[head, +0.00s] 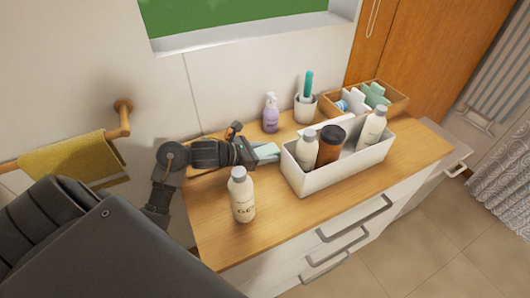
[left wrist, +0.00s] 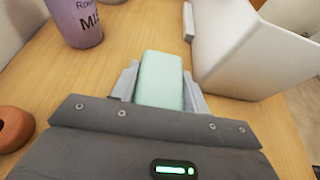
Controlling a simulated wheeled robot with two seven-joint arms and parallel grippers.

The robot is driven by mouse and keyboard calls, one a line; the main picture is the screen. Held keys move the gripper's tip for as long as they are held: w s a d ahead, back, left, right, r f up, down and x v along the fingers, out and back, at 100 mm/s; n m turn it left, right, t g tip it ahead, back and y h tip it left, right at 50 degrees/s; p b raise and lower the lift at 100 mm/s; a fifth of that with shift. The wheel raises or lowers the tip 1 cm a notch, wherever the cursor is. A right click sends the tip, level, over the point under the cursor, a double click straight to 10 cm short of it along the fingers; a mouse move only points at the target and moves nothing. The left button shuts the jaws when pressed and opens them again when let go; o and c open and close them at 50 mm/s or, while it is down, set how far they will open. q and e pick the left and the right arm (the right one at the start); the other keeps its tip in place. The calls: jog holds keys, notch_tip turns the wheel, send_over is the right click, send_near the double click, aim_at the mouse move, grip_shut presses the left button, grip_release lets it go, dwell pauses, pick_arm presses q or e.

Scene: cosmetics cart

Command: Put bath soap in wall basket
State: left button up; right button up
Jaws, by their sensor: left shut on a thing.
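The bath soap is a pale mint-green bar (head: 267,151) on the wooden counter, left of the white basket. My left gripper (head: 258,153) is low over the counter and shut on the soap. In the left wrist view the soap bar (left wrist: 160,80) sits between the two grey fingers (left wrist: 160,88), its far end sticking out beyond them. I cannot tell whether the soap touches the counter. No basket fixed to the wall shows; a white open basket (head: 298,178) holding several bottles stands on the counter. My right gripper is not in view.
A white bottle (head: 242,198) stands in front of my left gripper. A purple pump bottle (head: 270,113) and a cup with a teal item (head: 305,108) stand behind. A wooden box (head: 398,103) is at the back right. The counter's front left (head: 215,245) is clear.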

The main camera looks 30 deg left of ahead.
pick_arm(q)
jog(key=shift+f, duration=0.15)
jog(key=shift+f, duration=0.2)
jog(key=o, duration=1.1)
